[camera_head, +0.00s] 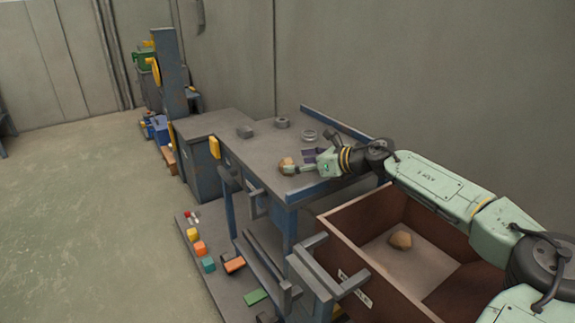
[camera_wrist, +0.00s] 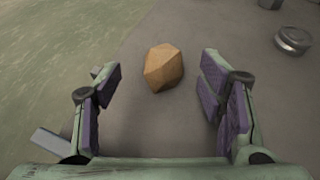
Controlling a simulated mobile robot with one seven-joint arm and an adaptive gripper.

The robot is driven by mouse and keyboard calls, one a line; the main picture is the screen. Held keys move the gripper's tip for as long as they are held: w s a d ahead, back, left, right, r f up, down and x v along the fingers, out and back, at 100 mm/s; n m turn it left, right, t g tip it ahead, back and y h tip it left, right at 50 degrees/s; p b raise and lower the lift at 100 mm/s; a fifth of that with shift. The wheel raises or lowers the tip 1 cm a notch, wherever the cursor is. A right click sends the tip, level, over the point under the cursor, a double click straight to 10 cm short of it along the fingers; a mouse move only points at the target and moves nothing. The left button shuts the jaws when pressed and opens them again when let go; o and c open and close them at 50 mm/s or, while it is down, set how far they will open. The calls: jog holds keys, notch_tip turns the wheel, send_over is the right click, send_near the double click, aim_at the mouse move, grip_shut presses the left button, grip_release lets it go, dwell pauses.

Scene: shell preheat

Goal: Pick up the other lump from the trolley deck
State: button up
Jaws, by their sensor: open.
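A tan, faceted lump (camera_head: 286,165) lies on the grey trolley deck (camera_head: 262,165), near its front edge. In the wrist view the same lump (camera_wrist: 164,68) sits ahead of my gripper, between the lines of the two fingers but beyond their tips. My gripper (camera_head: 299,169) reaches in from the right, close to the lump. The wrist view shows my gripper (camera_wrist: 163,82) open, with purple pads apart and nothing between them.
A grey block (camera_head: 245,132), a small grey part (camera_head: 282,123) and a ring (camera_head: 309,135) lie farther back on the deck. A blue rail (camera_head: 338,124) edges its far side. Several coloured blocks lie on a lower platform (camera_head: 212,232). Open floor (camera_head: 90,210) is at left.

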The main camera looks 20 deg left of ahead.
aim_at(291, 161)
jog(key=x, duration=0.3)
jog(key=p+x, duration=0.1)
jog(key=x, duration=0.1)
jog(key=shift+w+a, duration=0.25)
jog(key=shift+w, duration=0.1)
jog(key=shift+c, duration=0.3)
jog(key=shift+r, duration=0.1)
jog(key=c, duration=1.3)
jog(key=shift+o, duration=0.2)
